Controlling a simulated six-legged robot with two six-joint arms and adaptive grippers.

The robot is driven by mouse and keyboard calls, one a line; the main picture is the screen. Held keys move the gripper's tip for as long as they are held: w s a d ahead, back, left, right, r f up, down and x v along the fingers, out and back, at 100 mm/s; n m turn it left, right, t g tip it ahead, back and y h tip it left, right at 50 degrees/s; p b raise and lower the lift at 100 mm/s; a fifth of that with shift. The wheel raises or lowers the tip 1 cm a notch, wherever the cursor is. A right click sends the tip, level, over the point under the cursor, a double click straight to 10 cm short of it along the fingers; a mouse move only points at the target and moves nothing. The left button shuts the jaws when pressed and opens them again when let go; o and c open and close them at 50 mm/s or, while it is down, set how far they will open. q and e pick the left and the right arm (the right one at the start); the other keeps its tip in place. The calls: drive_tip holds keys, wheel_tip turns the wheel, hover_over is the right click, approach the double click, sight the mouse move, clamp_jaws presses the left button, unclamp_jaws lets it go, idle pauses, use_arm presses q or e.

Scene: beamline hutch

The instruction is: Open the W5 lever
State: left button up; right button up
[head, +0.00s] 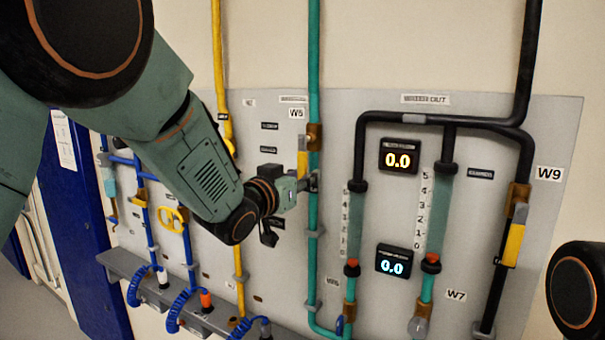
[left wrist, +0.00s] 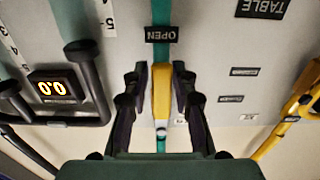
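The W5 lever (head: 302,160) is a yellow handle hanging down beside the green pipe from a brass valve (head: 314,137), below a small white label (head: 296,113). My left gripper (head: 312,182) is at the lever's lower end in the head view and partly hides it. In the left wrist view the yellow lever (left wrist: 161,92) lies between the two fingers of the left gripper (left wrist: 161,78). The fingers are open, one on each side, with narrow gaps visible. An OPEN sign (left wrist: 164,34) is just beyond the fingertips. My right gripper is not in view.
Black pipes (head: 440,119) and two displays reading 0.0 (head: 398,157) are to the right. The W9 valve has a yellow lever (head: 514,245). A yellow pipe (head: 219,60) runs to the left. A grey ledge (head: 180,305) with blue coiled hoses is low on the panel.

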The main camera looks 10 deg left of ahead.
use_arm(q)
drive_tip(key=shift+o, duration=1.2)
drive_tip(key=shift+r, duration=0.25)
drive_tip(key=v, duration=1.2)
drive_tip(key=s+a+f+n+g+y+b, duration=0.1)
drive_tip(key=s+a+f+g+y+b, duration=0.15)
drive_tip(key=f, duration=1.05)
drive_tip(key=s+a+f+n+g+y+b, duration=0.1)
drive_tip(key=s+f+g+b, duration=0.25)
drive_tip(key=f, duration=0.85)
drive_tip(key=s+a+f+n+g+y+b, duration=0.1)
drive_tip(key=s+a+f+g+y+b, duration=0.2)
drive_tip(key=f, duration=1)
drive_tip(key=s+f+n+g+b, duration=0.1)
drive_tip(key=s+f+g+b, duration=0.6)
drive_tip(key=s+f, duration=2.3)
wheel_tip(320, 180, down, 3)
drive_tip(key=b, duration=0.6)
drive_tip(key=shift+a+g+b, duration=0.4)
